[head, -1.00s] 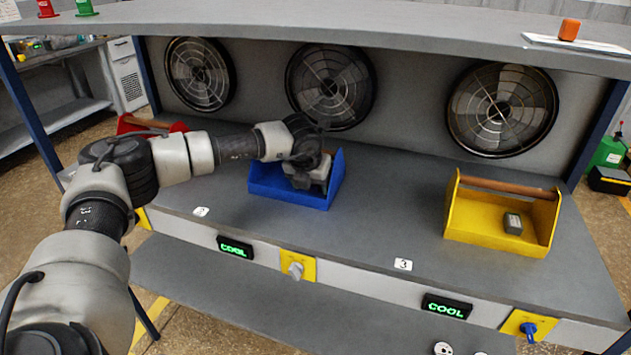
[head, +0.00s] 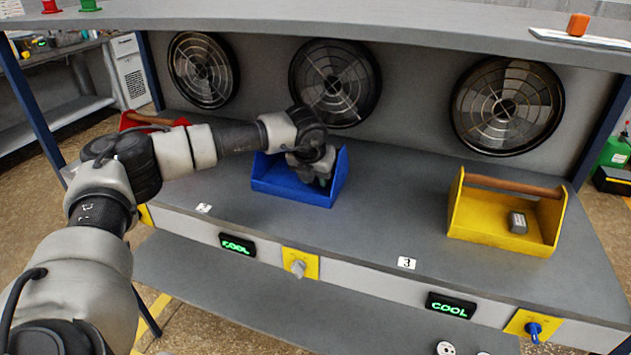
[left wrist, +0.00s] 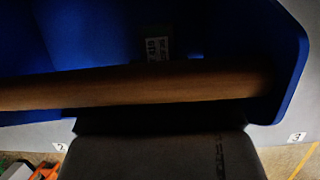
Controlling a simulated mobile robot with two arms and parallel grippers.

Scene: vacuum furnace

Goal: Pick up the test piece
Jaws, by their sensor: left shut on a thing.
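My left gripper (head: 322,178) reaches down into the blue tote (head: 290,194) in the middle of the bench. Beyond the handle, a small labelled grey piece (left wrist: 158,47), which I take to be the test piece, lines up with the gripper inside the dark blue tote (left wrist: 290,60). My right gripper is not in view.
A yellow tote (head: 482,228) with a grey block (head: 518,222) stands at right, and a red tote (head: 133,121) partly behind my arm at left. Three fans line the back panel. The upper shelf (head: 330,22) hangs above. The bench between the blue and yellow totes is clear.

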